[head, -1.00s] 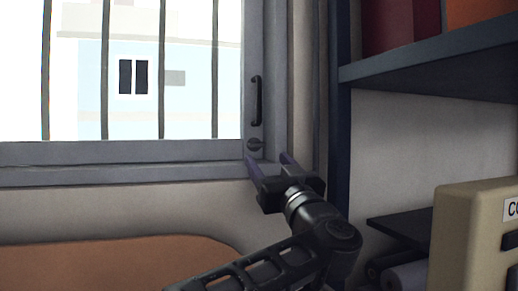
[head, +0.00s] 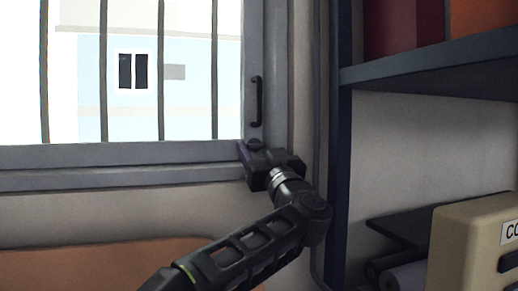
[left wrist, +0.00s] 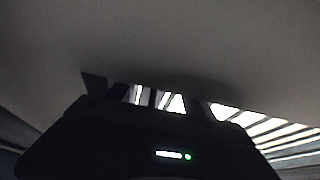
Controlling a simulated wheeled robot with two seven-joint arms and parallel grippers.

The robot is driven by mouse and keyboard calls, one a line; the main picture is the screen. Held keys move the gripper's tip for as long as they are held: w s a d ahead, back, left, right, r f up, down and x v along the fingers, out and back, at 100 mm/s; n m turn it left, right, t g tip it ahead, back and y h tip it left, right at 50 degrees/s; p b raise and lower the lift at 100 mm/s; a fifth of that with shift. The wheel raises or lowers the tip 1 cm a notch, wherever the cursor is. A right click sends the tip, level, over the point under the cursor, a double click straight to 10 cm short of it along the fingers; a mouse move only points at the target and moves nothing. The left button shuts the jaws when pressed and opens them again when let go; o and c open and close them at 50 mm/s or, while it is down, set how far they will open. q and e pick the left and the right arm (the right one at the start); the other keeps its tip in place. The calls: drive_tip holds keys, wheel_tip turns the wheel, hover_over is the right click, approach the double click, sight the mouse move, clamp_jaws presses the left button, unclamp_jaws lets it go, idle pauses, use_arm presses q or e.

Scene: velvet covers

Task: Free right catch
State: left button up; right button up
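The catch (head: 255,143) is a small dark knob low on the right side of the grey window frame, below the black handle (head: 257,101). My left gripper (head: 249,153) is right at the catch, just below and in front of it, and covers its lower part. Its fingers point toward the frame and are mostly hidden by its body, so their gap and any contact cannot be told. The left wrist view is dark, with a grey surface and bright slits, and shows no catch. My right gripper is not in view.
Vertical bars (head: 161,75) stand across the window. To the right, a dark shelf (head: 430,70) holds red and orange items, and a beige box (head: 460,245) stands below it. An orange-brown rounded surface (head: 80,265) lies low at left.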

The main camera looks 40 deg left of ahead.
use_arm(q)
clamp_jaws()
drive_tip(key=shift+r+m+p, duration=0.15)
drive_tip(key=shift+m+p, duration=0.25)
drive_tip(key=shift+p, duration=0.1)
drive_tip(key=shift+t, duration=0.3)
drive_tip(key=shift+o, duration=0.2)
unclamp_jaws()
drive_tip(key=shift+h, duration=0.3)
drive_tip(key=shift+f, duration=0.2)
drive_tip(key=shift+s+d+f+b, duration=0.25)
drive_tip(key=shift+s+d+b, duration=0.05)
drive_tip(key=shift+d, duration=0.1)
drive_tip(key=b+v, duration=0.2)
drive_tip(key=v, duration=0.4)
drive_tip(key=shift+s+d, duration=0.25)
drive_tip(key=shift+d, duration=0.05)
